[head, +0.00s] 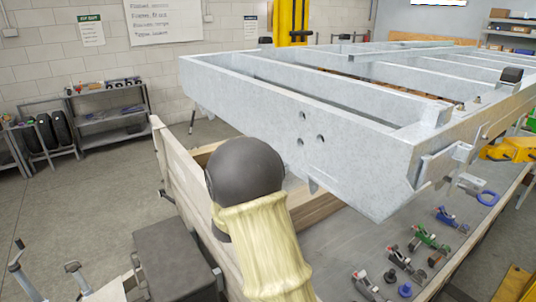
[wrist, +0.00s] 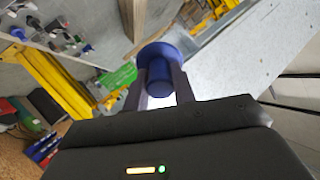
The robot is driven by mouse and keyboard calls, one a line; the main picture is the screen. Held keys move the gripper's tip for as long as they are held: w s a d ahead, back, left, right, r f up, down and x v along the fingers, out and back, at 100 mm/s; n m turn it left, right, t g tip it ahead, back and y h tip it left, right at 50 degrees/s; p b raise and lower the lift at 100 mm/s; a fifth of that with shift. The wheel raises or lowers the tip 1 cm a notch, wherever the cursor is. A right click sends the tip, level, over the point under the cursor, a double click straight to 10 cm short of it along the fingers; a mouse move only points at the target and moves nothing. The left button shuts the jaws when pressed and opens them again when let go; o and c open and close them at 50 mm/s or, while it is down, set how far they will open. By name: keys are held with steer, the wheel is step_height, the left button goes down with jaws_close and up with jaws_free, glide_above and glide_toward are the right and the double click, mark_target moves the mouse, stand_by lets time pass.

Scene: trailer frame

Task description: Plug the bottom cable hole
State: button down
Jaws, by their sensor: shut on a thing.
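The galvanised trailer frame (head: 365,150) lies across the head view, with several dark round holes (head: 301,140) grouped in its near end plate. I cannot tell for sure which one is the bottom cable hole. In the wrist view my gripper (wrist: 162,80) is shut on a blue plug (wrist: 159,53), which has a wide round flange and a narrower stem between the two fingers. The frame's grey metal (wrist: 225,62) shows beyond the plug, which looks apart from any hole. My gripper is hidden in the head view behind my arm.
A wooden-sided bed (head: 190,190) is under the frame. Several coloured hitch parts (head: 428,238) lie on the grey surface at lower right. A dark box (head: 172,262) stands at lower left. Shelves (head: 108,112) line the back wall, with open floor before them.

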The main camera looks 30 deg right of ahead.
steer(key=s+d+r+m+g+h, duration=0.3)
steer(key=s+r+m+g+h, duration=0.4)
steer(key=s+r, duration=0.3)
step_height(320, 180, up, 4)
steer(key=shift+s+d+f+h, duration=0.25)
steer(key=shift+d+h, duration=0.15)
steer(key=shift+h, duration=0.1)
